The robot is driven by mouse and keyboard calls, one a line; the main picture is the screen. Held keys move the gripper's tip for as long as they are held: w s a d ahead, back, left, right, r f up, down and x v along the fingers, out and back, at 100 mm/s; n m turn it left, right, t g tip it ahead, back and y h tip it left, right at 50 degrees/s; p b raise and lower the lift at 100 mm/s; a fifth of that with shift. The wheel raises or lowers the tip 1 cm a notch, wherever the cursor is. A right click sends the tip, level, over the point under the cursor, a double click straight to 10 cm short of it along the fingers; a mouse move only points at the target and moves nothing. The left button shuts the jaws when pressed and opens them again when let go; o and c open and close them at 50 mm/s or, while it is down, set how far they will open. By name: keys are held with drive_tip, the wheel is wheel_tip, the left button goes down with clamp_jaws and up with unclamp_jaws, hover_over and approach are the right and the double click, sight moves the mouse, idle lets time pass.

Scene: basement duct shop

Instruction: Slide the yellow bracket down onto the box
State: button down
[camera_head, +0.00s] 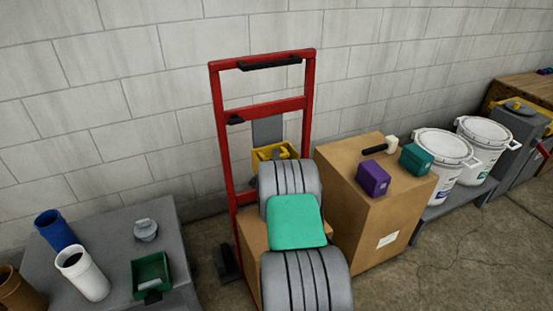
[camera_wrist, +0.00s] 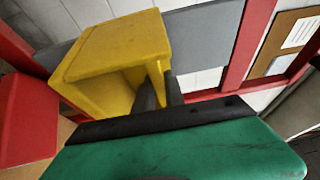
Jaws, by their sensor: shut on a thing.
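The yellow bracket (camera_head: 275,152) sits at the grey upright plate (camera_head: 268,128) of a red hand truck. In the wrist view the bracket (camera_wrist: 115,55) is large and close, an angular piece with an open hollow side. My gripper (camera_wrist: 160,92) has its dark fingers shut on the bracket's near right part; the fingertips are partly hidden. In the head view my arm hides the gripper. The cardboard box (camera_head: 255,235) stands low on the hand truck, below the bracket. My arm covers much of it, so the gap between bracket and box cannot be seen.
The red hand truck frame (camera_head: 218,130) rises around the bracket. A larger cardboard box (camera_head: 350,220) stands close at right, carrying a purple block (camera_head: 373,178), a teal block (camera_head: 416,159) and a mallet (camera_head: 390,146). A grey table (camera_head: 110,235) with cups and a green bin is at left.

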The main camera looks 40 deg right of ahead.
wheel_tip(320, 180, down, 12)
drive_tip(key=b, duration=1.1)
drive_tip(key=shift+s+f, duration=0.1)
drive_tip(key=shift+a, duration=0.1)
drive_tip(key=c, duration=1.7)
unclamp_jaws()
drive_tip(key=o, duration=0.3)
drive_tip(key=p+v, duration=0.1)
drive_tip(key=v, duration=0.6)
drive_tip(key=shift+s+a, duration=0.2)
drive_tip(key=shift+s, duration=0.15)
